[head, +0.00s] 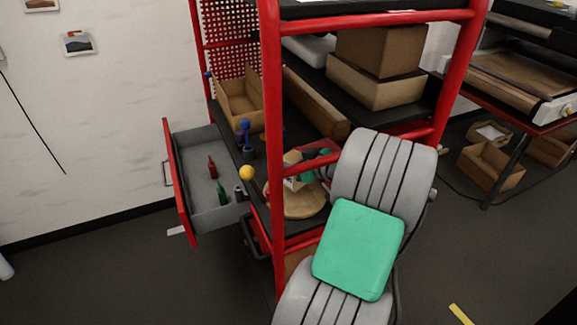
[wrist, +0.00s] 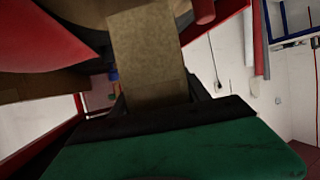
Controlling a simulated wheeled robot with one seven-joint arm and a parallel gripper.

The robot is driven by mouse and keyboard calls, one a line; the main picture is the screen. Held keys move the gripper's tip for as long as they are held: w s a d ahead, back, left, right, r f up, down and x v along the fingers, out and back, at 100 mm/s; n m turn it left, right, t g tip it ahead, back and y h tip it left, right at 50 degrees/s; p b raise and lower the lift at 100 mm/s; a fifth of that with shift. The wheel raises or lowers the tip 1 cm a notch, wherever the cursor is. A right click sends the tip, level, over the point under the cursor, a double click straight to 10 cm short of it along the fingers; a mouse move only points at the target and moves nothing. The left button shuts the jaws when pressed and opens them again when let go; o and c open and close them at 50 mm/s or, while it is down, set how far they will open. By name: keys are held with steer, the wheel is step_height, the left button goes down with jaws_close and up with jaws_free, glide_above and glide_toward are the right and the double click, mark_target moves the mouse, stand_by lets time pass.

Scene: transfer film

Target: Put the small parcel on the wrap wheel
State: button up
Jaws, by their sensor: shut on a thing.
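The small parcel (head: 292,184) is a tan cardboard box at the round wooden wrap wheel (head: 304,205) on the rack's lower shelf. My gripper (head: 299,172) reaches in between the red posts and is shut on the parcel. In the wrist view the parcel (wrist: 148,55) fills the top middle, between the dark fingers of my gripper (wrist: 155,95). The parcel is over or on the wheel; I cannot tell whether it touches it. My arm hides the wheel's right part in the head view.
A red post (head: 272,130) stands close in front of the wheel. An open grey drawer (head: 205,185) with small bottles juts out at left. A yellow ball (head: 247,173) sits by the shelf edge. Cardboard boxes (head: 375,85) fill the shelf above. A conveyor table (head: 520,80) stands at right.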

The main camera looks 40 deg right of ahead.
steer(key=shift+f, duration=1.4)
steer(key=shift+f, duration=0.25)
steer(key=o, duration=1.7)
steer(key=shift+r, duration=0.1)
steer(key=shift+c, duration=0.2)
